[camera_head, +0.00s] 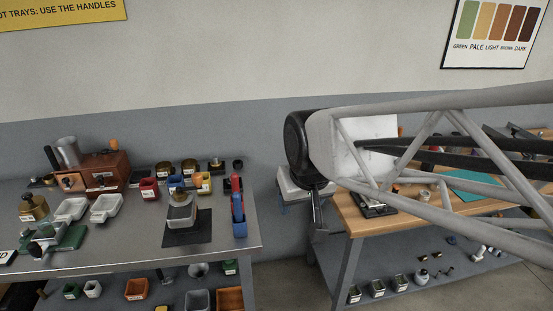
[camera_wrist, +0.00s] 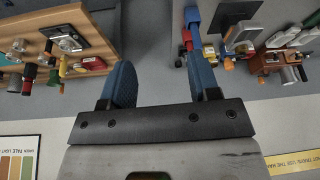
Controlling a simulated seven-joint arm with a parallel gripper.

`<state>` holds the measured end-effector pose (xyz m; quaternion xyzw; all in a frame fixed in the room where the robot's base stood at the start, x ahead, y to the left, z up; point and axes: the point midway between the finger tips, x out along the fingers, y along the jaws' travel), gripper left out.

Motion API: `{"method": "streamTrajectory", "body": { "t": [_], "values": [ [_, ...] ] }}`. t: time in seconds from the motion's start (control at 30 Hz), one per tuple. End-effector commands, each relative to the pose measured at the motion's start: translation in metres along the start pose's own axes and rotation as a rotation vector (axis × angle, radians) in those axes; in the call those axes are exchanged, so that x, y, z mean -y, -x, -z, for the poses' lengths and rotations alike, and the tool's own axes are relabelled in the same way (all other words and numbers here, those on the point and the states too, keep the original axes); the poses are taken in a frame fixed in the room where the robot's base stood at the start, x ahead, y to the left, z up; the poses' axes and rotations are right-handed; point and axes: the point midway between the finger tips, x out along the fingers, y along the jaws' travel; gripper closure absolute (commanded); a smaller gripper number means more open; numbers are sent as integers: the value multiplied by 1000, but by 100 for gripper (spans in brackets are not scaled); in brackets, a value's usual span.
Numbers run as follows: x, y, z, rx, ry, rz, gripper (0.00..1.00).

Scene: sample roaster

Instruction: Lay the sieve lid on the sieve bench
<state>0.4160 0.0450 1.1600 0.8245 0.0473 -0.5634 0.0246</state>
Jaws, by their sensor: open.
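My gripper (camera_wrist: 163,82) shows two blue fingers spread apart, with nothing between them in the wrist view. In the head view its dark end (camera_head: 316,215) hangs in front of the gap between a steel-topped bench (camera_head: 130,259) at left and a wood-topped bench (camera_head: 362,226) at right. The wooden bench also shows in the wrist view (camera_wrist: 98,14), apart from the fingers. I cannot pick out the sieve lid for certain, and I cannot tell which bench is the sieve bench. My arm hides part of the wooden bench.
On the steel bench, a grey-topped container (camera_head: 181,213) stands on a dark mat (camera_head: 199,237), beside a blue and red holder (camera_head: 238,212). White trays (camera_head: 107,208) and a brown wooden box (camera_head: 107,171) are further left. A teal mat (camera_head: 470,184) lies on the wooden bench.

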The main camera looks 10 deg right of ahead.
Motion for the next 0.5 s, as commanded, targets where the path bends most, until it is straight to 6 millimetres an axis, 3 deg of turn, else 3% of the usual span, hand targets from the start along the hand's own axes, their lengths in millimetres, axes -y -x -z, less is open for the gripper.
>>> {"method": "streamTrajectory", "body": {
  "t": [0.03, 0.2, 0.33, 0.5],
  "values": [
    [-9, 5, -18, 18, -22, -11, 44],
    [-28, 14, -68, 86, -75, -38, 44],
    [-35, 18, -92, 120, -102, -49, 44],
    [-39, 18, -105, 140, -116, -55, 44]
  ]
}}
